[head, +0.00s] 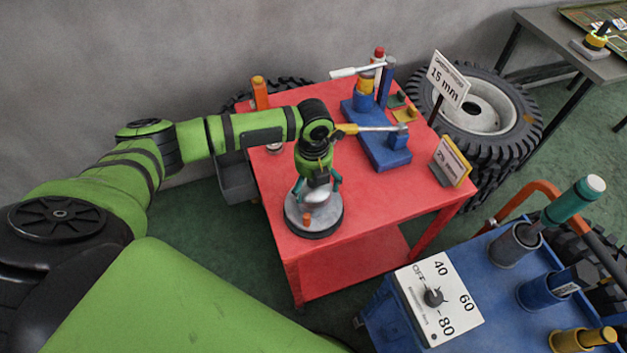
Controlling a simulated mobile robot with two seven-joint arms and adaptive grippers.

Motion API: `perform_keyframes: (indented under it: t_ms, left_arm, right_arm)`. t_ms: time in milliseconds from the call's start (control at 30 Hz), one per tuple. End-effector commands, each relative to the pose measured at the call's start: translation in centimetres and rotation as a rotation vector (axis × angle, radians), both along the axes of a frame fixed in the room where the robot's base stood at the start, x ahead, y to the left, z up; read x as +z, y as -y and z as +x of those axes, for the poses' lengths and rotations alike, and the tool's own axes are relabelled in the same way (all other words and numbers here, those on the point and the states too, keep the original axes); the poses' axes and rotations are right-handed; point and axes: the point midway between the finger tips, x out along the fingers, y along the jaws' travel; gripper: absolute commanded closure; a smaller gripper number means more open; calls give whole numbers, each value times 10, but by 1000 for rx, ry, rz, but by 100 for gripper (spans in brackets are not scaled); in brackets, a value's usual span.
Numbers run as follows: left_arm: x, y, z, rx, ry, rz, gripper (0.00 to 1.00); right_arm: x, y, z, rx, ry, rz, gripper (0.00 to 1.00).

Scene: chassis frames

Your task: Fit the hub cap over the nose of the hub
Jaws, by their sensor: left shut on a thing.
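The hub (330,227) is a round grey disc with a dark rim, standing near the front left corner of the red table. My left gripper (317,188) points down over the middle of the hub, its teal fingers on both sides of a silvery rounded piece, which looks like the hub cap (316,197). The gripper is shut on it. The cap is at or just above the hub's middle; I cannot tell whether they touch. The nose of the hub is hidden under the cap and fingers. A small orange part (306,219) shows at the hub's front.
The red table (385,205) has free room right of the hub. A blue tool stand (383,152), an orange bottle (260,93) and a sign (451,161) stand farther back. A blue cart (500,290) with a dial panel (438,297) is at lower right. Tyres (515,115) stand behind.

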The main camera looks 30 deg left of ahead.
Motion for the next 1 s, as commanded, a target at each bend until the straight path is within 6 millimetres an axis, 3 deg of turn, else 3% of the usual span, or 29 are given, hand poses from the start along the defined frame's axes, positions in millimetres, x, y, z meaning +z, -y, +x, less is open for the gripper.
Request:
perform_keyframes:
  t_ms: [667,700,733,1000]
  left_arm:
    - [-18,0,0,0,0,0,47]
    - [-18,0,0,0,0,0,5]
    - [-17,0,0,0,0,-1,0]
    - [-17,0,0,0,0,0,0]
  right_arm:
    - [-11,0,0,0,0,0,100]
    - [-11,0,0,0,0,0,100]
    - [-10,0,0,0,0,0,100]
    - [-10,0,0,0,0,1,100]
